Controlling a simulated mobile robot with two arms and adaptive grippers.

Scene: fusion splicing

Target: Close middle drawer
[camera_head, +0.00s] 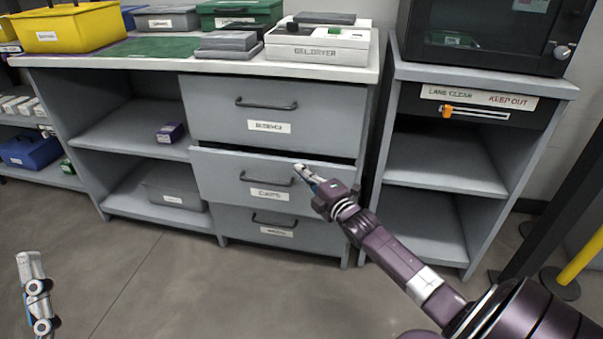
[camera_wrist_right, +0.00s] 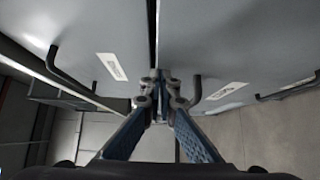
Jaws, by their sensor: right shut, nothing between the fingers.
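The middle drawer (camera_head: 222,178) is a grey front with a white label, standing out a little from the cabinet, with a dark gap along its top edge. Its dark bar handle (camera_head: 266,181) shows left of my right gripper (camera_head: 299,170). That gripper is shut and empty, with its tips at the right part of the drawer front near the top edge. In the right wrist view the shut tips (camera_wrist_right: 158,76) are beside the middle drawer's handle (camera_wrist_right: 195,90); contact is unclear. My left gripper (camera_head: 30,262) is at the lower left, far from the drawer; its jaw opening is unclear.
The top drawer (camera_head: 230,105) and bottom drawer (camera_head: 235,222) look shut. Open shelves (camera_head: 130,130) stand left of the drawers. A second cabinet (camera_head: 440,160) with a dark machine on top stands at the right. The floor (camera_head: 190,290) in front is clear.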

